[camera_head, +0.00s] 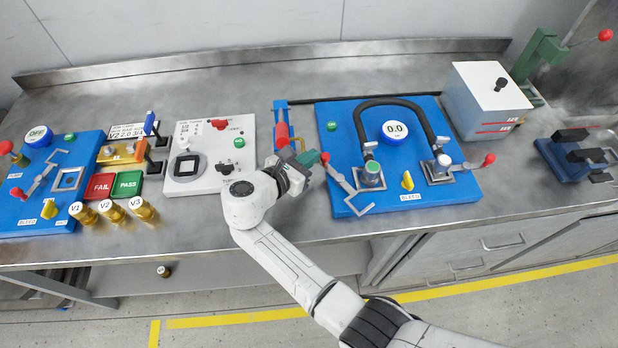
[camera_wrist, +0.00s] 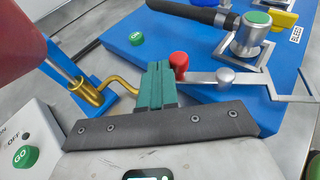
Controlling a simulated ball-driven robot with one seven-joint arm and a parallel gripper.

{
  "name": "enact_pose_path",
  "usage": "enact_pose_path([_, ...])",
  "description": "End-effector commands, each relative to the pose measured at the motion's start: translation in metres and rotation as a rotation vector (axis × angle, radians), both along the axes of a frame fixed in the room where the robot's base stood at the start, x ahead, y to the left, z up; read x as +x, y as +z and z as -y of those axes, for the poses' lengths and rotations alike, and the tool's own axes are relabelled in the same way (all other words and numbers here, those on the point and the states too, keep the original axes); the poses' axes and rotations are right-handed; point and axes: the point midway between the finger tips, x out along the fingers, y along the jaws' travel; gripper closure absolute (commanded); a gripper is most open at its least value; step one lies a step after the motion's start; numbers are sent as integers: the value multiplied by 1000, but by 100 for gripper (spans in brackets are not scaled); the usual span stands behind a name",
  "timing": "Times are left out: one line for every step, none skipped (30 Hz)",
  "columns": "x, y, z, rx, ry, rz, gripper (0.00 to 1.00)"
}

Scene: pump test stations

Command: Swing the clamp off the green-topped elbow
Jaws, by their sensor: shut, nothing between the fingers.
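The green-topped elbow (camera_head: 370,169) stands on the blue test board (camera_head: 345,117), at the left end of a black hose; it also shows in the wrist view (camera_wrist: 252,38). Its clamp (camera_head: 348,189) is a grey lever with a red knob (camera_head: 325,157) and an angular fork beside the elbow's base. In the wrist view the clamp lever (camera_wrist: 225,77) runs right from the knob (camera_wrist: 179,61) to the fork. I cannot tell how far the fork overlaps the elbow. My gripper (camera_head: 312,157) has its green fingers (camera_wrist: 155,85) shut and empty, just left of the knob; contact is unclear.
A yellow valve (camera_head: 407,181) sits between the elbows. A red-handled pump (camera_head: 282,133) with a brass hook stands close left of my gripper.

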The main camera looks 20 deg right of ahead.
Motion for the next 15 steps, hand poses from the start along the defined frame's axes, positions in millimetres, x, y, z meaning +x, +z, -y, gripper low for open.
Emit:
enact_pose_path([1, 1, 2, 0, 0, 0, 100])
enact_pose_path([2, 1, 3, 0, 0, 0, 100])
enact_pose_path([3, 1, 4, 0, -1, 0, 100])
enact_pose_path([3, 1, 5, 0, -1, 0, 100])
enact_pose_path([4, 0, 5, 0, -1, 0, 100])
enact_pose_path([4, 0, 5, 0, 0, 0, 100])
enact_pose_path([4, 0, 6, 0, 0, 0, 100])
enact_pose_path([5, 0, 6, -1, 0, 0, 100])
enact_pose_path([5, 0, 6, -1, 1, 1, 100])
enact_pose_path([5, 0, 7, -1, 1, 1, 100])
enact_pose_path([5, 0, 7, -1, 1, 1, 100])
enact_pose_path([5, 0, 7, -1, 1, 1, 100])
enact_pose_path([5, 0, 7, -1, 1, 1, 100])
enact_pose_path([6, 0, 7, -1, 1, 1, 100])
enact_pose_path([6, 0, 7, -1, 1, 1, 100])
